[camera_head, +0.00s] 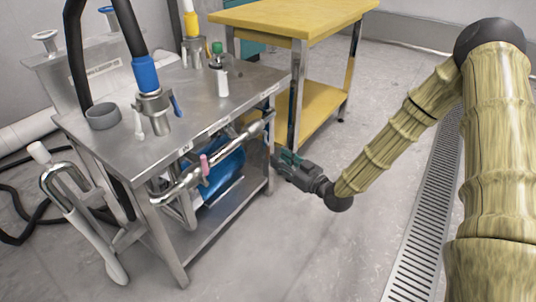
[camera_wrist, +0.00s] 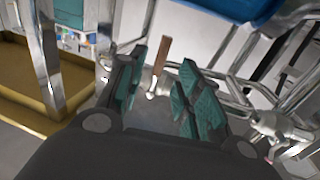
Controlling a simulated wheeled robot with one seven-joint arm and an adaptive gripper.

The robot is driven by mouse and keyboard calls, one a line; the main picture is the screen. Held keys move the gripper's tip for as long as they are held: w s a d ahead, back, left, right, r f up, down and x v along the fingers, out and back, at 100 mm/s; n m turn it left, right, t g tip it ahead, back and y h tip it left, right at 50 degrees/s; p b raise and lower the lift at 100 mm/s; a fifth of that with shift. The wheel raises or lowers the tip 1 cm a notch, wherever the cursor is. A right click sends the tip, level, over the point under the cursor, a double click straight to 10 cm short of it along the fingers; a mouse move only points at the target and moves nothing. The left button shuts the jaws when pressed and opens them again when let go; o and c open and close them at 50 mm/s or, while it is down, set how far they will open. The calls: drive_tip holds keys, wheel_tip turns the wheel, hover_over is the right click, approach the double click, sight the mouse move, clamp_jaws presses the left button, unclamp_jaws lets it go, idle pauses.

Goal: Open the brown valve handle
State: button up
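The brown valve handle (camera_wrist: 161,54) shows in the wrist view as a slim brown bar on a shiny metal stem. It appears between the two teal-padded fingers of my gripper (camera_wrist: 163,84), beyond their tips. The fingers are apart and nothing is held. In the head view my gripper (camera_head: 288,160) is beside the right end of the steel table (camera_head: 235,97), below its top.
A metal pipe with a pink handle (camera_head: 204,165) runs along the table's front, above a blue tank (camera_head: 222,172). A yellow table (camera_head: 290,17) stands behind, its leg close to my gripper. Open floor and a drain grate (camera_head: 432,215) lie to the right.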

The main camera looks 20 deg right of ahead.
sight(268, 150)
drive_tip(key=shift+b+x, duration=1.2)
drive_tip(key=shift+x, duration=2)
clamp_jaws()
